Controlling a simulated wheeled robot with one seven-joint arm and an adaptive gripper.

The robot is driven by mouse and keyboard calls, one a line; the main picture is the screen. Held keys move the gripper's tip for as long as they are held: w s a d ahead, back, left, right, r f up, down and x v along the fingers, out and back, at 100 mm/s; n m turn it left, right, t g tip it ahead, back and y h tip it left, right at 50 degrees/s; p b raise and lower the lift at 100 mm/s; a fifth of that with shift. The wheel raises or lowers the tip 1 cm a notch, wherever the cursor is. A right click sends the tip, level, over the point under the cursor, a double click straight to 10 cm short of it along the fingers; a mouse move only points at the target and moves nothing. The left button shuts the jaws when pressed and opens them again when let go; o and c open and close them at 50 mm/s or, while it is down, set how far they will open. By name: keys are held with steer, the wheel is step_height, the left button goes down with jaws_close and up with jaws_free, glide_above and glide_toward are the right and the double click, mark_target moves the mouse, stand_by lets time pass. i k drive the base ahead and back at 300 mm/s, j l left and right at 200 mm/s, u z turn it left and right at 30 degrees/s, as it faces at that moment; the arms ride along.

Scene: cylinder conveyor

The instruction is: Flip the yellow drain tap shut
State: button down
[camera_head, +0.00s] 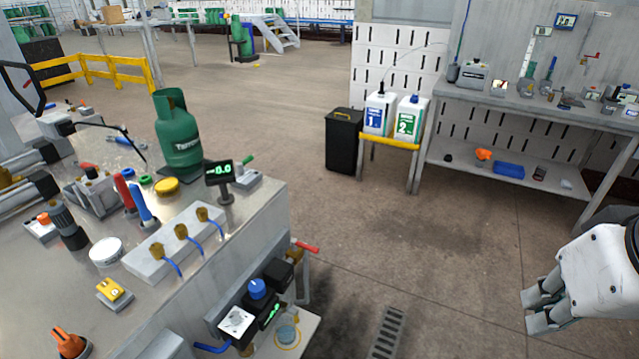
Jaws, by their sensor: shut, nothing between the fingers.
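A small pale block with a yellow lever-like part (113,290) sits at the near left of the steel workbench (180,330). At the bench's right side, a brass-coloured fitting with a red handle (306,247) sticks out above the floor. I cannot tell for certain which of these is the yellow drain tap, or its open or shut position. My gripper (540,308) is at the lower right, over the floor, shut and empty. It is well apart from the bench and touches nothing.
A green gas cylinder (179,133) stands on the bench. A blue-knobbed device (258,289) is on its right side, above a glass beaker (287,330). A black bin (343,142) and two white canisters stand further back. A floor drain grate (386,333) lies between bench and gripper; floor is mostly clear.

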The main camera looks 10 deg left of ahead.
mark_target(289, 310)
steer(key=u, duration=0.8)
steer(key=l, duration=0.15)
steer(key=k+j, duration=0.2)
steer(key=k, duration=0.3)
steer(key=l+u, duration=0.05)
